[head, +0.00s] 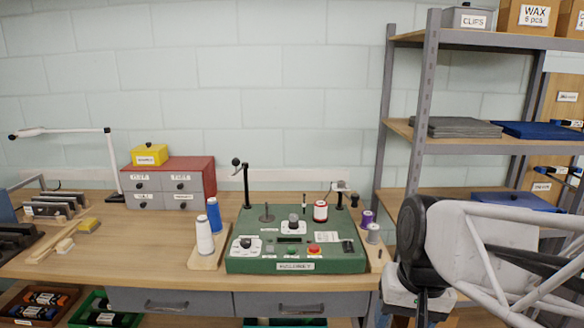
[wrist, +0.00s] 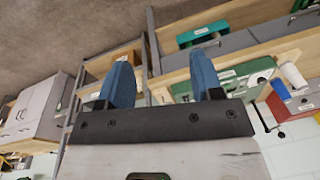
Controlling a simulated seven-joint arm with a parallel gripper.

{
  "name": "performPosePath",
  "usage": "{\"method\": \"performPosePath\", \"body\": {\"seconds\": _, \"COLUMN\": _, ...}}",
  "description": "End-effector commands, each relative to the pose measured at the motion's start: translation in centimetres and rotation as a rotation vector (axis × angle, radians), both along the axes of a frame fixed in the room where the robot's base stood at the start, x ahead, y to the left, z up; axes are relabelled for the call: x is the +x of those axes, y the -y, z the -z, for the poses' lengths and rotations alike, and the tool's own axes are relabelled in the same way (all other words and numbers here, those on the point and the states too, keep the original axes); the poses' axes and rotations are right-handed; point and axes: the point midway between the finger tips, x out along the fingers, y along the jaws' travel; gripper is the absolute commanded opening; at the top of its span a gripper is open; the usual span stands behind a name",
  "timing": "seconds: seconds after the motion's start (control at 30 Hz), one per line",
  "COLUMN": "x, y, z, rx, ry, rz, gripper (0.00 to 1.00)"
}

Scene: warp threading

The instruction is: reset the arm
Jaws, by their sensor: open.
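My gripper shows in the wrist view (wrist: 162,75) with its two blue fingers wide apart and nothing between them. In the head view my arm comes in from the right edge, in front of the shelving. The hand hangs low near the bottom edge, right of the green machine (head: 295,267), and its fingers cannot be made out clearly there. The machine stands on the wooden workbench (head: 150,262) with a red-and-white spool (head: 320,212) on top. My gripper is apart from the machine and the spools.
White (head: 204,237) and blue (head: 214,215) spools stand on a wooden holder left of the machine. Purple (head: 366,219) and grey (head: 373,233) spools stand at its right. A red drawer cabinet (head: 190,166) and lamp (head: 108,150) are farther left. Metal shelving (head: 424,110) rises behind my arm.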

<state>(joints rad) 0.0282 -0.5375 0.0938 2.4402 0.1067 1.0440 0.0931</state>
Motion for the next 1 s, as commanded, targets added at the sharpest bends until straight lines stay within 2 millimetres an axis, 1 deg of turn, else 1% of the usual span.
{"method": "performPosePath", "body": {"seconds": 0.03, "x": -0.9, "y": 0.2, "z": 0.2, "rx": -0.024, "ry": 0.027, "rz": -0.026, "gripper": 0.6}}
{"method": "performPosePath", "body": {"seconds": 0.1, "x": -1.8, "y": 0.4, "z": 0.5, "rx": -0.053, "ry": 0.058, "rz": -0.058, "gripper": 0.6}}
{"method": "performPosePath", "body": {"seconds": 0.2, "x": -2.8, "y": 0.7, "z": 0.9, "rx": -0.087, "ry": 0.094, "rz": -0.096, "gripper": 0.6}}
{"method": "performPosePath", "body": {"seconds": 0.33, "x": -3.5, "y": 1.0, "z": 1.1, "rx": -0.115, "ry": 0.122, "rz": -0.127, "gripper": 0.6}}
{"method": "performPosePath", "body": {"seconds": 1.0, "x": -3.8, "y": 1.1, "z": 1.2, "rx": -0.124, "ry": 0.132, "rz": -0.137, "gripper": 0.6}}
